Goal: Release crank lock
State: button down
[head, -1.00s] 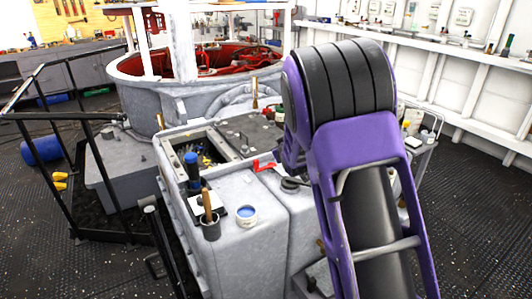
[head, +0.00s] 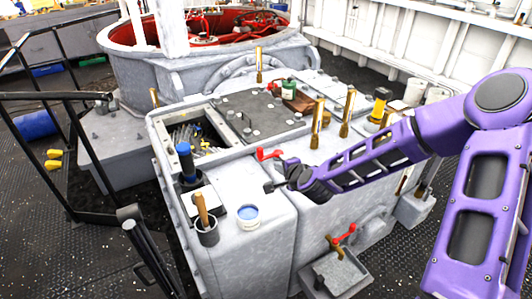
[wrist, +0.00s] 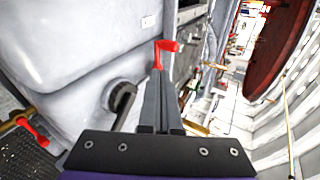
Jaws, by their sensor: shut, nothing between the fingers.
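A small red crank-shaped handle (head: 268,153) stands on the top of the grey machine housing (head: 255,190) in the head view. In the wrist view the red handle (wrist: 166,50) shows just beyond the tips of my gripper (wrist: 160,78). My gripper is shut and empty; whether its tips touch the handle I cannot tell. A black round knob with a curved lever (wrist: 122,97) sits on the grey surface left of the fingers. A second red handle with a brass part (head: 343,236) is low on the housing; a similar one (wrist: 33,132) shows at lower left in the wrist view.
A blue-topped tool (head: 185,160), a cup with a wooden handle (head: 206,230) and a small blue-rimmed tin (head: 248,213) stand on the housing. Brass levers (head: 318,122) rise behind my arm. A black railing (head: 60,97) is at left. An open bin (head: 156,128) holds small parts.

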jog(key=b, duration=0.1)
send_near(261, 154)
jog(key=f, duration=0.1)
jog(key=w+f, duration=0.1)
jog(key=f, duration=0.1)
jog(key=shift+a, duration=0.2)
jog(key=w, duration=0.1)
jog(key=w+a, duration=0.1)
jog(key=w, duration=0.1)
jog(key=shift+a+f, duration=0.1)
jog(key=shift+a, duration=0.05)
jog(key=shift+w+a, duration=0.25)
jog(key=shift+w, duration=0.2)
